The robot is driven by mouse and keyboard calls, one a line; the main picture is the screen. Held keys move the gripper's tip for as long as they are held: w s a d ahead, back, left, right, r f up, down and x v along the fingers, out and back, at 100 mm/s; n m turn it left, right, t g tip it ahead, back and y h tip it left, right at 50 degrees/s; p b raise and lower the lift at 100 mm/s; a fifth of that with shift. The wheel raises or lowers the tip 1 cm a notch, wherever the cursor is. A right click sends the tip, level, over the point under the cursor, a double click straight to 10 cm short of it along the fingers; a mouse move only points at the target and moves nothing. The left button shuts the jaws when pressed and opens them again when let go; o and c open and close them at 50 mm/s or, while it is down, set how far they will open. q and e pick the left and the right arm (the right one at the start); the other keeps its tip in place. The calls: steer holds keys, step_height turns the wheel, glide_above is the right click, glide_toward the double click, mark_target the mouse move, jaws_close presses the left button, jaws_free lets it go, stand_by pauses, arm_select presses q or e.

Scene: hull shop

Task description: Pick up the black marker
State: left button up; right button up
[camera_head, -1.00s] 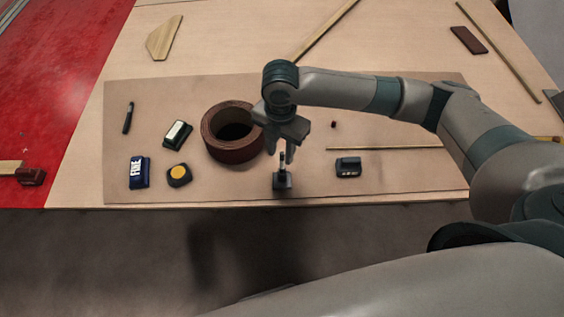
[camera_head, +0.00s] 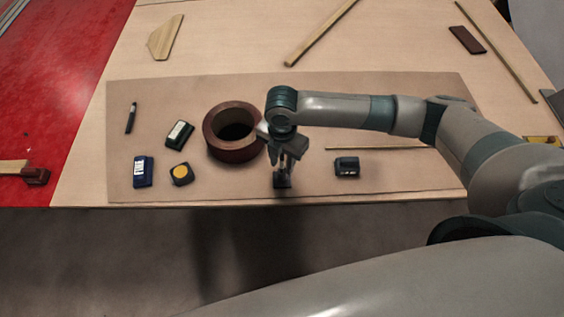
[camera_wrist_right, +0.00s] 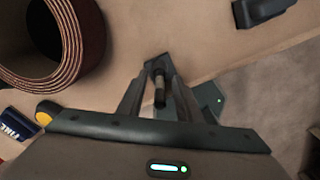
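A dark, slim upright piece, likely a marker, stands in a small dark holder (camera_head: 282,182) near the table's front edge. My right gripper (camera_head: 284,166) is directly above the holder, fingers pointing down. In the right wrist view the dark piece (camera_wrist_right: 160,88) stands between the two fingers of the right gripper (camera_wrist_right: 161,66), which look open with a small gap around it. Whether they touch it is hard to see. Another black marker-like stick (camera_head: 130,118) lies at the mat's left, far from the gripper. My left gripper is not in view.
A brown tape roll (camera_head: 232,152) stands close left of the right gripper. A dark block (camera_head: 346,167) lies to its right. A green-and-white block (camera_head: 179,133), a blue box (camera_head: 143,171) and a yellow-topped piece (camera_head: 181,174) lie left on the mat (camera_head: 230,192).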

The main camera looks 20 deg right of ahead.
mark_target(284, 173)
steer(key=shift+c, duration=0.6)
jaws_close()
steer(key=shift+w+r+b, duration=0.1)
steer(key=shift+r+b, duration=0.2)
steer(key=shift+r, duration=0.2)
steer(key=d+r+b, duration=0.5)
steer(key=d+r, duration=0.5)
steer(key=d, duration=0.1)
steer(key=shift+s+d, duration=0.3)
steer(key=shift+d, duration=0.05)
